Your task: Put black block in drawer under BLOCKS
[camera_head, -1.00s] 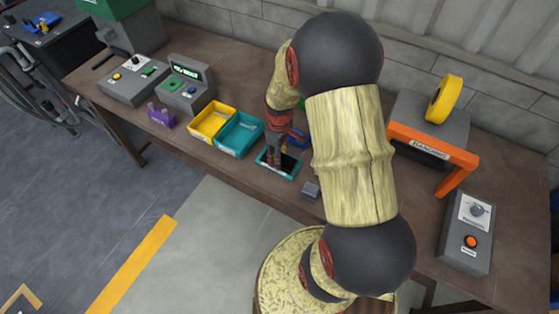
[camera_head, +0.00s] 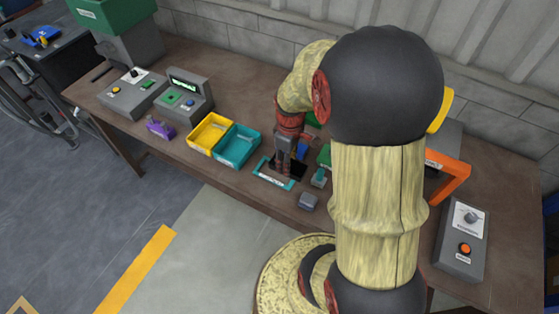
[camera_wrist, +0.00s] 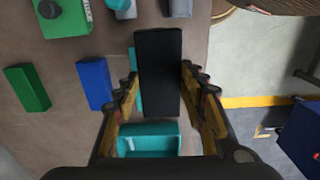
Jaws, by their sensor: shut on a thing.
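The black block (camera_wrist: 158,65) is a long dark box lying lengthways in the wrist view, between the fingertips of my gripper (camera_wrist: 160,95). My gripper is shut on it. In the head view my gripper (camera_head: 284,167) points down over a small teal-edged mat (camera_head: 273,178) with a label on its front strip. A dark patch shows beside the fingers there, but I cannot tell block from mat surface. Whether the block touches the mat is unclear. No drawer marked BLOCKS can be made out.
A green block (camera_wrist: 27,87) and a blue block (camera_wrist: 94,83) lie beside the gripper. A teal bin (camera_head: 237,147) and a yellow bin (camera_head: 210,133) stand to the left. A grey block (camera_head: 308,202) lies near the front edge. An orange-framed stand (camera_head: 449,178) stands right of my arm.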

